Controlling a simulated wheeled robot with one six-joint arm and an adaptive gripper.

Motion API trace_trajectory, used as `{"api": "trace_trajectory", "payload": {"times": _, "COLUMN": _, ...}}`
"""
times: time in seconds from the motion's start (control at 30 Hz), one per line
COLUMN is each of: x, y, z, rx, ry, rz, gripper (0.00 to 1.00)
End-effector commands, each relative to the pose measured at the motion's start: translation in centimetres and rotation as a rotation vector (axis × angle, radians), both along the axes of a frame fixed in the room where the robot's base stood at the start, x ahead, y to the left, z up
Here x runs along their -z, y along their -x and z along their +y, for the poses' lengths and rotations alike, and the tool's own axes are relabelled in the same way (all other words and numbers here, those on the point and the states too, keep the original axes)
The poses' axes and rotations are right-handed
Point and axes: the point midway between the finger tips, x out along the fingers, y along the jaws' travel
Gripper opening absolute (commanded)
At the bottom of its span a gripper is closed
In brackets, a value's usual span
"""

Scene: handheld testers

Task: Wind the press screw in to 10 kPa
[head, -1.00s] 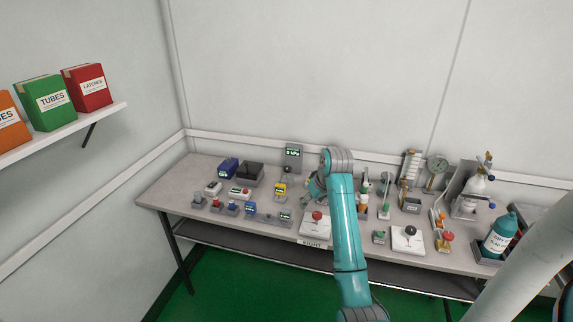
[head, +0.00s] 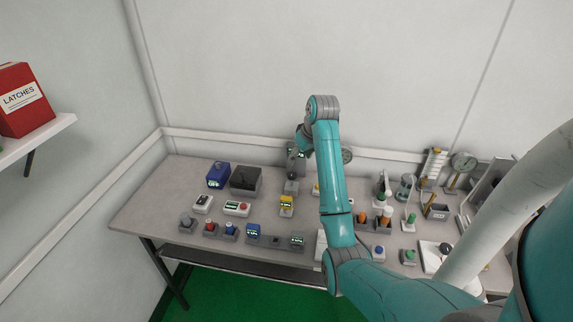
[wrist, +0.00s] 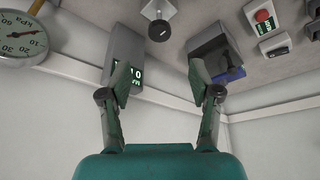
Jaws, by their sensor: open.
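My gripper (wrist: 158,80) is open and empty in the wrist view, its two fingers well apart. Beyond the fingertips stands a light post or block with a dark round end (wrist: 159,30); I cannot tell for sure that it is the press screw. A round kPa dial gauge (wrist: 22,40) with a red needle is at the left edge, cut off; its reading is unclear. A grey box with a lit green display (wrist: 133,76) seems to show 10, partly covered by the left finger. In the head view my gripper (head: 296,160) is small and partly hidden, above the back of the bench.
The bench (head: 150,205) holds several small testers. A dark open box (head: 246,181) and a blue device (head: 218,175) stand left of my gripper. A yellow meter (head: 286,206) stands in front. Bottles and racks crowd the right side. The bench's far left is clear.

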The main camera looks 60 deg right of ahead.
Motion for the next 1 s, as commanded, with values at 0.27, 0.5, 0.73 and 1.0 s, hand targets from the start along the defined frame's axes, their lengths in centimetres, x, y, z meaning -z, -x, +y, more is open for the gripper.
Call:
{"api": "trace_trajectory", "payload": {"times": 0.27, "x": 3.0, "y": -1.1, "z": -0.3, "rx": -0.001, "ry": -0.003, "rz": 0.002, "gripper": 0.63}}
{"api": "trace_trajectory", "payload": {"times": 0.5, "x": 6.9, "y": -2.6, "z": -1.0, "rx": -0.001, "ry": -0.003, "rz": 0.003, "gripper": 0.63}}
{"api": "trace_trajectory", "payload": {"times": 0.73, "x": 9.3, "y": -3.5, "z": -1.4, "rx": 0.000, "ry": -0.002, "rz": 0.001, "gripper": 0.63}}
{"api": "trace_trajectory", "payload": {"times": 1.0, "x": 10.0, "y": -3.8, "z": -1.5, "rx": 0.000, "ry": 0.000, "rz": 0.001, "gripper": 0.63}}
